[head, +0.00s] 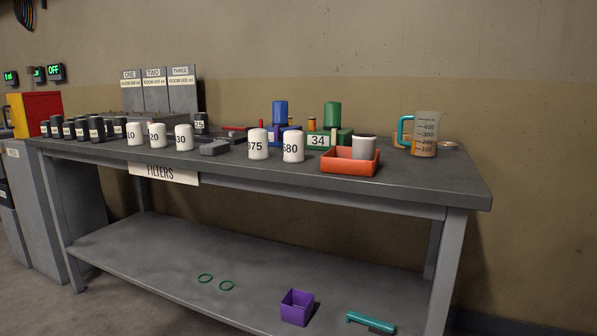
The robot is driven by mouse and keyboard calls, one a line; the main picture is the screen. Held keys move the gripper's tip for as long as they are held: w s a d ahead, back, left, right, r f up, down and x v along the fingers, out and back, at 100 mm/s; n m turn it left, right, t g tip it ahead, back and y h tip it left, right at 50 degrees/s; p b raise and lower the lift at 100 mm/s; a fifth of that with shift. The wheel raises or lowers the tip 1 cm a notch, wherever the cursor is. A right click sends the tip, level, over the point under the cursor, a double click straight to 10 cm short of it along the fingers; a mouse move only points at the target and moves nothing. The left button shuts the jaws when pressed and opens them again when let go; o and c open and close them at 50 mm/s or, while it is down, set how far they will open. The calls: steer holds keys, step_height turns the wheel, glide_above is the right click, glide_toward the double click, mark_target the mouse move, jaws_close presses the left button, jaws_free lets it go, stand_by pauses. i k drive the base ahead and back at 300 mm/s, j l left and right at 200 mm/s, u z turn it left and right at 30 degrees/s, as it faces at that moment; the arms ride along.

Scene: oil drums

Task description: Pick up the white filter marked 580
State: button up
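The white filter marked 580 (293,147) stands upright on the grey workbench (440,185), near its front edge. Its first digit is partly turned out of sight. A similar white filter marked 675 or 575 (258,144) stands just to its left. My gripper is not in the head view.
An orange tray (350,167) holding a white cylinder sits right of the filter. More white filters (158,135) stand left. A measuring jug (425,135) is at the right. The bench's right front corner is clear.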

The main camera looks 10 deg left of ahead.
mark_target(293, 142)
steer(key=j+z, duration=0.1)
steer(key=j, duration=1.7)
steer(key=i, duration=0.05)
